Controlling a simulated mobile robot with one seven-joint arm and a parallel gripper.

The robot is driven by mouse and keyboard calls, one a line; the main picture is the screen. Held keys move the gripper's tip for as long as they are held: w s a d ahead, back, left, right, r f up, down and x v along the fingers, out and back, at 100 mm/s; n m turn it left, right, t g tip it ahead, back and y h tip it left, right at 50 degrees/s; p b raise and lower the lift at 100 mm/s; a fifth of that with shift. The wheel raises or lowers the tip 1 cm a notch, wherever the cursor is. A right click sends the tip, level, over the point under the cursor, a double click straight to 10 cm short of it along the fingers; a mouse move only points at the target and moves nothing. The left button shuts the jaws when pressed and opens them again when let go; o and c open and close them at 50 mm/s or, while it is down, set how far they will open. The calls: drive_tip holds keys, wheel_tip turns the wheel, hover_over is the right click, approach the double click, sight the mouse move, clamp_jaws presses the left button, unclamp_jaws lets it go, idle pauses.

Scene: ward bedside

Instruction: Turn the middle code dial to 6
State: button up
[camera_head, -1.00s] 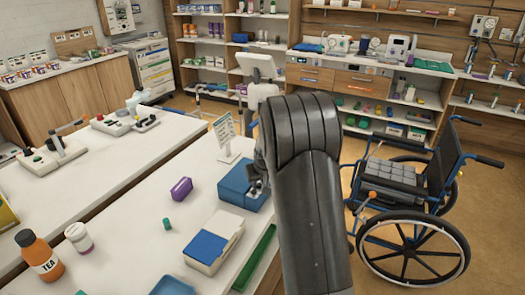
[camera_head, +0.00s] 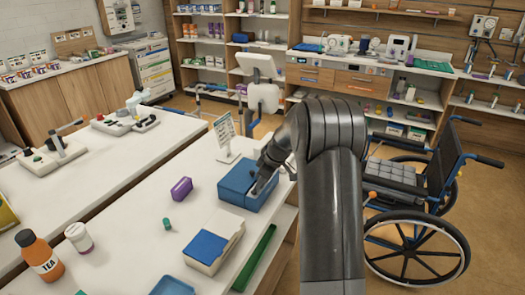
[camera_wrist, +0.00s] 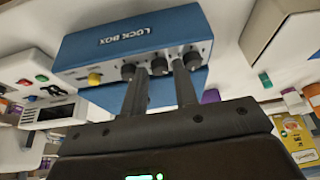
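The blue lock box (camera_head: 236,183) stands on the white counter, with my gripper (camera_head: 260,184) at its right-hand face. In the wrist view the lock box (camera_wrist: 125,38) shows its "LOCK BOX" label and a front row of dark dials. The middle code dial (camera_wrist: 160,66) lies between the two fingertips of my gripper (camera_wrist: 160,70). The fingers are apart, with narrow gaps seeming to show beside the dial. The left dial (camera_wrist: 128,71) and right dial (camera_wrist: 193,60) sit just outside the fingers. The dial numbers are too small to read.
A yellow knob (camera_wrist: 95,79) sits left of the dials. A wheelchair (camera_head: 420,200) stands to the right.

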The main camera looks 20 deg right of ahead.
drive_tip(key=n+g, duration=0.1)
drive_tip(key=n, duration=0.2)
drive_tip(key=shift+w+d+y, duration=0.1)
drive_tip(key=shift+w+y, duration=0.05)
drive_tip(key=shift+y, duration=0.25)
drive_tip(key=n+g, duration=0.1)
drive_tip(key=n, duration=0.3)
drive_tip(key=shift+w+g, duration=0.2)
drive_tip(key=shift+g, duration=0.2)
drive_tip(key=shift+d+r+n, duration=0.1)
drive_tip(key=shift+n, duration=0.6)
drive_tip(key=v, duration=1)
drive_tip(key=s+a+r+m+t+h, duration=0.1)
drive_tip(key=s+a+r+m+h, duration=0.1)
drive_tip(key=s+a+r+m, duration=0.5)
drive_tip(key=shift+s+a+r+t, duration=0.3)
drive_tip(key=shift+s+a+r, duration=0.25)
drive_tip(key=shift+s+r, duration=2.5)
drive_tip(key=shift+s+f, duration=0.3)
drive_tip(key=shift+f, duration=0.15)
drive_tip(key=w+d+f+n+g+y, duration=0.1)
drive_tip(key=w+d+f+n, duration=0.4)
drive_tip(key=w, duration=0.7)
wheel_tip(320, 180, down, 4)
drive_tip(key=shift+d+f+n+g+y, duration=0.15)
drive_tip(key=shift+d+n+g+y, duration=0.25)
drive_tip(key=shift+d, duration=0.6)
